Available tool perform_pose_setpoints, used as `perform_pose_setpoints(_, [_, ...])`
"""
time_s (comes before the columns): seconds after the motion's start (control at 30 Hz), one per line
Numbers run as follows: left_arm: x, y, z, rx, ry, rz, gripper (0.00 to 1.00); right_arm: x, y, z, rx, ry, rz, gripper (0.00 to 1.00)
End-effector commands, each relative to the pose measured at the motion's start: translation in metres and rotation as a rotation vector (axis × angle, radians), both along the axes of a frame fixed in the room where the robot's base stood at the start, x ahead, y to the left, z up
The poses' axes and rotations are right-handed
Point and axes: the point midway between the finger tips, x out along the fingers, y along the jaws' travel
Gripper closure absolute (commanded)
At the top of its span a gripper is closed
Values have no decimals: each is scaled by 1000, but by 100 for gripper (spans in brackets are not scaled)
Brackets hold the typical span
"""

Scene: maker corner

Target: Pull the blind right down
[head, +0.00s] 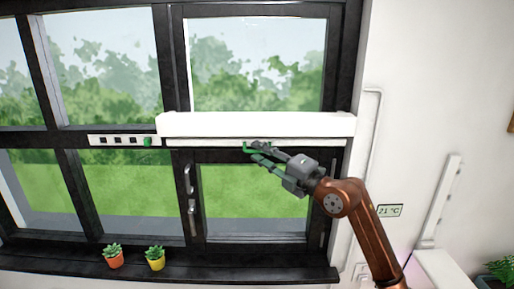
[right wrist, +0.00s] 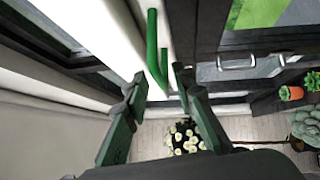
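The blind is rolled up in a long white cassette (head: 240,125) across the middle of the window. Its pale bottom bar (head: 310,143) shows just under the cassette. A green handle (head: 248,149) hangs at the bar's middle; it also shows in the right wrist view (right wrist: 153,40) as a bent green rod. My right gripper (head: 257,150) is at the handle. In the right wrist view my right gripper (right wrist: 158,86) has its fingers apart, with the handle's lower end near the gap between the fingertips. I cannot tell whether they touch. My left gripper is out of view.
Black window frames surround the blind, with window handles (head: 190,205) below it. A white strip with black squares and a green part (head: 115,140) is left of the cassette. Two potted succulents (head: 114,259) (head: 155,260) stand on the dark sill. A 21 °C display (head: 390,210) is on the right wall.

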Motion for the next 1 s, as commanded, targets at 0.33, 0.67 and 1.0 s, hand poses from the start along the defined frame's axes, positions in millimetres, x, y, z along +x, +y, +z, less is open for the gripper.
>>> perform_pose_setpoints(0.33, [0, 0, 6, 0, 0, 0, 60, 11, 11, 1, -1, -1, -1, 75])
perform_pose_setpoints(0.67, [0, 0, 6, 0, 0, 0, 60, 11, 11, 1, 1, -1, 0, 90])
perform_pose_setpoints(1.0, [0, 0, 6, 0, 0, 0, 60, 11, 11, 1, 0, 0, 0, 100])
